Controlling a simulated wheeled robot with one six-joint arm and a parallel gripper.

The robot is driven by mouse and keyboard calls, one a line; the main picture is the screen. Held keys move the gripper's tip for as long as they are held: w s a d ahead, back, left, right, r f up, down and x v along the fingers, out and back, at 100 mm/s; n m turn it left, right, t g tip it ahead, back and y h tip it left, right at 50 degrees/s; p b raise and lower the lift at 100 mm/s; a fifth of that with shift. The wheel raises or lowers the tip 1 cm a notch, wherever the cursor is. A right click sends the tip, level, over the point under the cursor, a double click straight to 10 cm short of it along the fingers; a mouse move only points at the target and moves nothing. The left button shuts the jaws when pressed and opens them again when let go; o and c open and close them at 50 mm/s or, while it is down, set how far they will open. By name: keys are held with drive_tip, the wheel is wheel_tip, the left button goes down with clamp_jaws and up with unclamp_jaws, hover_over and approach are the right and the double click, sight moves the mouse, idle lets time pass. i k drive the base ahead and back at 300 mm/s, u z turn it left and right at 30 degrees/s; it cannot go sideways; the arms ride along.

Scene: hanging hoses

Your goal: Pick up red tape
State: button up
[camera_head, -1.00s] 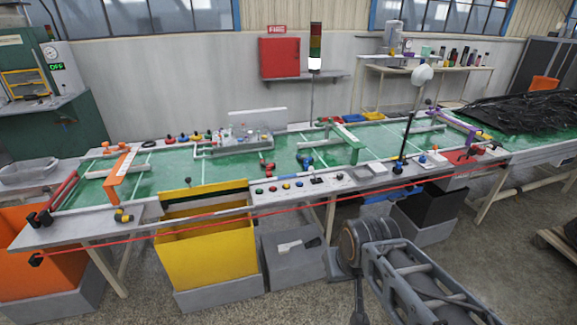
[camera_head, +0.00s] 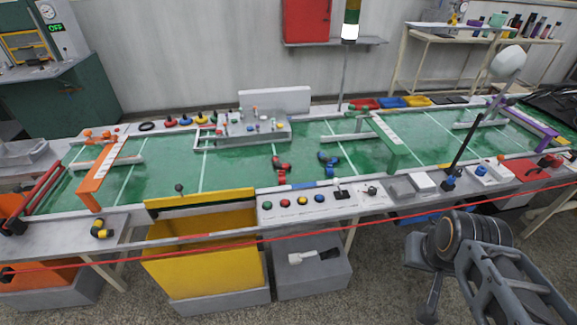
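A red and black hand-sized item (camera_head: 281,168), possibly the red tape, lies on the green belt near its front edge, behind the button panel. A similar blue and black item (camera_head: 328,163) lies to its right. A thin red line (camera_head: 215,245), like a cord or stretched tape, runs across the table's front; I cannot tell what it is. My arm is at the lower right, in front of the table and apart from these items. My gripper (camera_head: 428,270) seems to be the grey part at its left; its fingers are not clear.
A yellow bin (camera_head: 205,265) and a grey box (camera_head: 312,270) stand below the table's front. An orange arch (camera_head: 100,178) and a green arch (camera_head: 385,140) span the belt. A clear tray of small items (camera_head: 245,128) sits behind. A dark upright post (camera_head: 461,148) stands right.

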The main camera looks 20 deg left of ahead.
sight(281, 177)
drive_tip(key=u, duration=0.55)
drive_tip(key=i, duration=1)
drive_tip(key=u, duration=0.7)
